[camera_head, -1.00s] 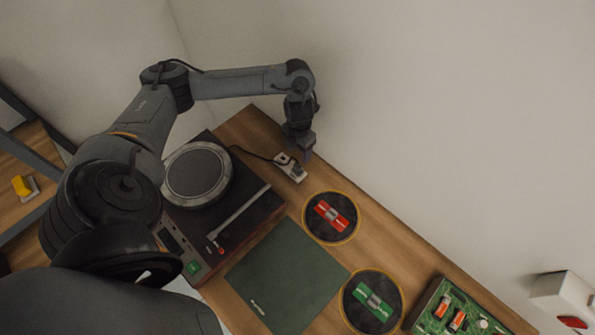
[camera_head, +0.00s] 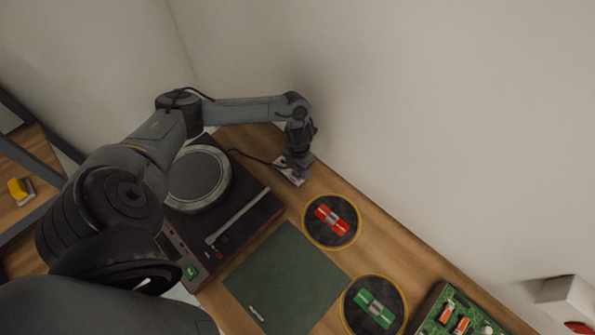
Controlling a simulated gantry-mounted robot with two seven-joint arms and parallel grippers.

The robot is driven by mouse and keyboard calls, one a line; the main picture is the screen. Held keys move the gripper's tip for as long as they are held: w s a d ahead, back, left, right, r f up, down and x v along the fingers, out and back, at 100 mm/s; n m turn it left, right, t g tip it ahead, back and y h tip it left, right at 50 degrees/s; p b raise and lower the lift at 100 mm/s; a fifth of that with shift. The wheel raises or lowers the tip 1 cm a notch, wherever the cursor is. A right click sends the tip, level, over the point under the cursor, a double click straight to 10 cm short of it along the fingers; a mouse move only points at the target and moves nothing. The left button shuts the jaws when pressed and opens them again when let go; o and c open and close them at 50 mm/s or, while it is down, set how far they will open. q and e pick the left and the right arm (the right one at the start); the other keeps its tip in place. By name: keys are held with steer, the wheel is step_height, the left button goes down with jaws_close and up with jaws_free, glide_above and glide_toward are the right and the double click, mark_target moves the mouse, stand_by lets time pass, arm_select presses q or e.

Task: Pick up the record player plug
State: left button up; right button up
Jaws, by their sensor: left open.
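The record player (camera_head: 226,213) sits on the wooden bench, with its round platter at the back left and its tonearm along the right. A dark cable runs from its back corner to a small pale socket block (camera_head: 286,180). The plug at the cable's end is largely hidden behind my left gripper. My left gripper (camera_head: 298,174) is open and points down right over the socket block. Whether its fingers touch the plug cannot be told. My right gripper is not in view.
A round pad with a red piece (camera_head: 331,221) lies right of the block, and another with a green piece (camera_head: 373,307) lies nearer. A green mat (camera_head: 287,278) lies beside the player. A circuit board (camera_head: 458,314) is at lower right. The wall (camera_head: 430,130) rises behind the bench.

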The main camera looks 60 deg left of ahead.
arm_select(q)
steer(key=shift+f, duration=0.15)
steer(key=c, duration=1)
